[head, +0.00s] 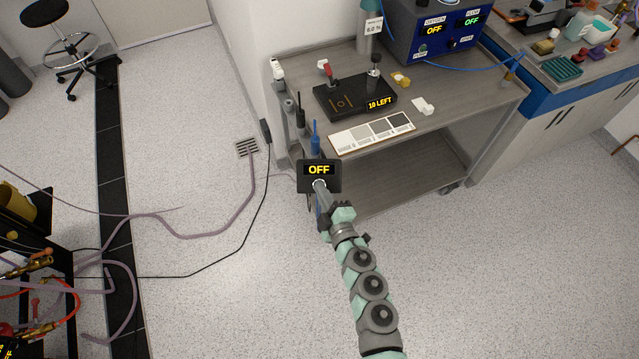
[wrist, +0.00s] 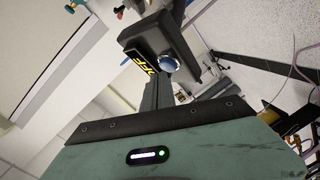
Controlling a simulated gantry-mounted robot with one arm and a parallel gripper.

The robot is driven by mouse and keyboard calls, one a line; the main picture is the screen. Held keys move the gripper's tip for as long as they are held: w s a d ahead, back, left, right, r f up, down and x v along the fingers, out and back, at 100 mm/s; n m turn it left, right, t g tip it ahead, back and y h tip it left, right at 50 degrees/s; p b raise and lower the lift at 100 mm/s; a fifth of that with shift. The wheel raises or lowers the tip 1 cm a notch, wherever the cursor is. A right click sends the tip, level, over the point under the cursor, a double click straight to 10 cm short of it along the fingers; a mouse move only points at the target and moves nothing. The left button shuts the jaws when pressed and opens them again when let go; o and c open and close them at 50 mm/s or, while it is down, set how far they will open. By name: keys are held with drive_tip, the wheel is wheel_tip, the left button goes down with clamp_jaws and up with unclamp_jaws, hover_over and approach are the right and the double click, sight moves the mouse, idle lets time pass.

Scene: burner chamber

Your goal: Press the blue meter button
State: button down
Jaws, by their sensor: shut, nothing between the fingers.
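The meter is a small dark box (head: 306,184) with a yellow "OFF" display, at the front left corner of the cart in the head view. In the wrist view the meter (wrist: 136,39) shows tilted, with the blue round button (wrist: 169,65) beside its display. My gripper (head: 320,186) is shut and empty, its tip at the lower edge of the meter's face. In the head view the tip covers the button. In the wrist view my fingers point up towards the button; I cannot tell whether they touch it.
The grey cart (head: 455,125) holds a black device reading "10 LEFT" (head: 352,98), a sample card (head: 372,132) and a blue control box (head: 415,30). Hoses and cables (head: 190,236) cross the floor at left. A black rack (head: 35,240) stands at far left. Floor to the right is clear.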

drive_tip(key=s+r+p, duration=0.3)
drive_tip(key=r, duration=0.1)
drive_tip(key=shift+s+r+p, duration=0.2)
drive_tip(key=shift+s+p, duration=0.2)
idle(0.4)
